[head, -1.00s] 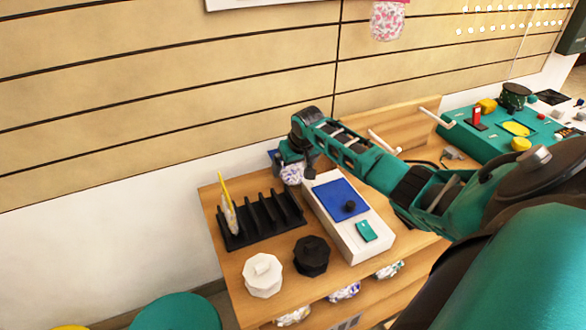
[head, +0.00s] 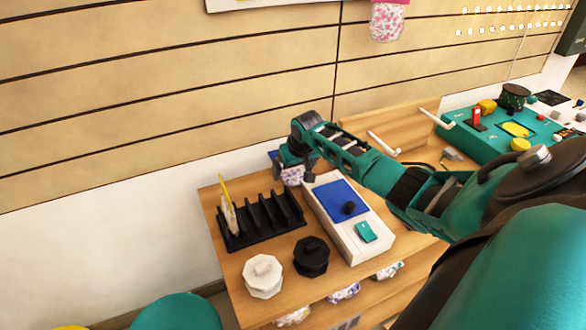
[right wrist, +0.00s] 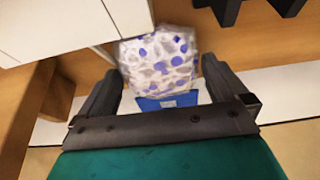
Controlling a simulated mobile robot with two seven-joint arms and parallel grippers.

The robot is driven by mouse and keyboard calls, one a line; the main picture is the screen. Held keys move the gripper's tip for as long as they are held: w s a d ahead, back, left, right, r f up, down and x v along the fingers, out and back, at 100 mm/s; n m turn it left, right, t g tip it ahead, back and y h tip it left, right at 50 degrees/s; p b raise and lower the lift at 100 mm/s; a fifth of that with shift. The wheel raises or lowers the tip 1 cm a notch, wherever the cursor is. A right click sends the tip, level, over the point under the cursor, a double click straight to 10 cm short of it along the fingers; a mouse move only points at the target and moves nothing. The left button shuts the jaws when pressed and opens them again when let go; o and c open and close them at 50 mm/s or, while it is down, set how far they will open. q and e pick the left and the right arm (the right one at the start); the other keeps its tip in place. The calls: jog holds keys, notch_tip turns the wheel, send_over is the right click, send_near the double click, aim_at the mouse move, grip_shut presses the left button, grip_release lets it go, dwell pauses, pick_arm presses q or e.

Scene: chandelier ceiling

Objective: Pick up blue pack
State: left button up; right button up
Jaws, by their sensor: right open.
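The blue pack is a clear bag of blue and white pieces with a blue header. In the head view the blue pack (head: 291,176) is at the back of the wooden table, beside the white box, mostly hidden under my right gripper. In the right wrist view the blue pack (right wrist: 160,62) lies between and just beyond the fingers, its blue header nearest the palm. My right gripper (right wrist: 160,85) is open, with a finger on each side of the pack. It also shows in the head view (head: 295,168), pointing down. My left gripper is not in view.
A black rack (head: 262,222) with a yellow-edged pack stands left of the pack. A white box (head: 375,240) with a blue panel is to the right. White (head: 262,277) and black (head: 311,257) octagonal containers stand in front. The wall is close behind.

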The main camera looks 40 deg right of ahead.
jog(key=shift+c, duration=0.2)
jog(key=c, duration=0.9)
jog(key=shift+o, duration=0.2)
